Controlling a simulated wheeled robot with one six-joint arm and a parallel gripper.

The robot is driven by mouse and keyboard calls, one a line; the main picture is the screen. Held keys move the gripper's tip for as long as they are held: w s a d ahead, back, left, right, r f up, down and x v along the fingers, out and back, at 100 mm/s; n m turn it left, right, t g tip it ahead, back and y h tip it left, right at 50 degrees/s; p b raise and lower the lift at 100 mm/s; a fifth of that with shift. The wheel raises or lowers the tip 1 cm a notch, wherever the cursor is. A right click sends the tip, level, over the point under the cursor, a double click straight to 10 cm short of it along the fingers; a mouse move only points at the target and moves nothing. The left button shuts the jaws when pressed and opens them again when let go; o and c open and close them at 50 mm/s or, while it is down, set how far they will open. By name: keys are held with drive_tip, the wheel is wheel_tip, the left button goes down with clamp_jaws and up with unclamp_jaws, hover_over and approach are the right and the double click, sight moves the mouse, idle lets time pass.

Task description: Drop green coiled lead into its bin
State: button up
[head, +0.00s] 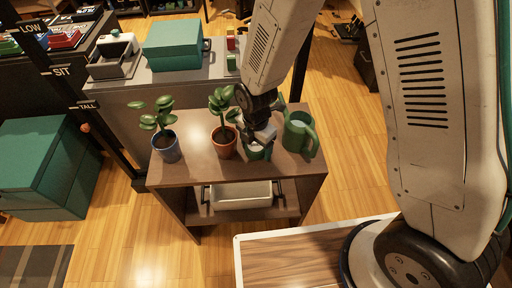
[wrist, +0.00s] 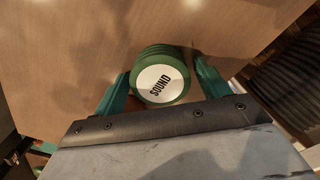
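The green coiled lead (wrist: 160,82) has a round white label reading SOUND, seen in the wrist view. In the head view the green lead (head: 257,153) is partly hidden under my gripper, on top of the small brown wooden stand (head: 183,182). My gripper (head: 260,143) points down at it. In the wrist view my gripper's green fingers (wrist: 162,68) straddle the lead, one on each side, with a narrow gap at the right. Contact at the left finger is unclear. I cannot tell which container is the lead's bin.
A green watering can (head: 299,133) stands close right of my gripper. A plant in a terracotta pot (head: 224,142) and one in a blue pot (head: 166,146) stand to the left. A pale tray (head: 240,194) sits on the lower shelf. A teal box (head: 172,46) stands behind.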

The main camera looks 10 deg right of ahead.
drive_tip(key=c, duration=0.8)
drive_tip(key=shift+r, duration=0.15)
